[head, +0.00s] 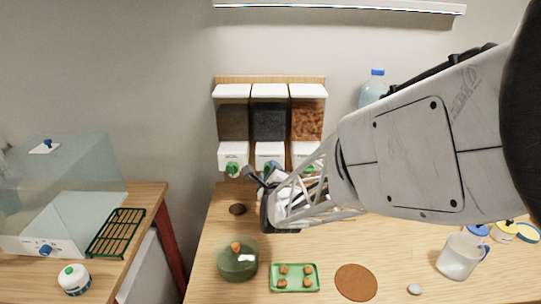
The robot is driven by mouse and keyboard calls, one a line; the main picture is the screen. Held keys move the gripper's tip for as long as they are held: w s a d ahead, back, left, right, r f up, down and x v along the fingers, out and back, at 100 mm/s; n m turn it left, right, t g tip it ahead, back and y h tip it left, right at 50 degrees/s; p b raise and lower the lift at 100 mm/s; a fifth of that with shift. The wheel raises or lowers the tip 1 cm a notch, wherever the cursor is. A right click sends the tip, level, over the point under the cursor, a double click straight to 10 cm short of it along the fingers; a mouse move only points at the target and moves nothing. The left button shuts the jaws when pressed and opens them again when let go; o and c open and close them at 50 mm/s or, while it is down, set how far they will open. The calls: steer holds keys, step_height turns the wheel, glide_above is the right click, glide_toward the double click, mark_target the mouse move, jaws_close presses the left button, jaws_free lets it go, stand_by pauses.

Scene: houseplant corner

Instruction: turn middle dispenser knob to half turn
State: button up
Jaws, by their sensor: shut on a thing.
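A wall dispenser with three white-lidded bins hangs above the wooden table. The middle bin (269,121) holds dark contents, and its white base (269,150) is just above my gripper. My gripper (263,174) is in front of this base, with its fingers shut on the middle dispenser knob (270,166). The fingers cover most of the knob, so I cannot tell its turn angle. The left bin's green knob (233,170) is in plain view beside the fingers. The right bin's knob is mostly hidden behind my arm.
A green glass jar (238,264), a green tray (294,286) with several brown pieces and a brown round mat (356,283) are on the table below. A white jug (459,257) stands at right. A green rack (117,233) lies on the left counter.

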steer(key=o, duration=0.9)
steer(key=shift+s, duration=0.15)
steer(key=s+d, duration=0.1)
steer(key=s, duration=0.6)
steer(key=shift+s, duration=0.2)
steer(key=shift+d+r, duration=0.1)
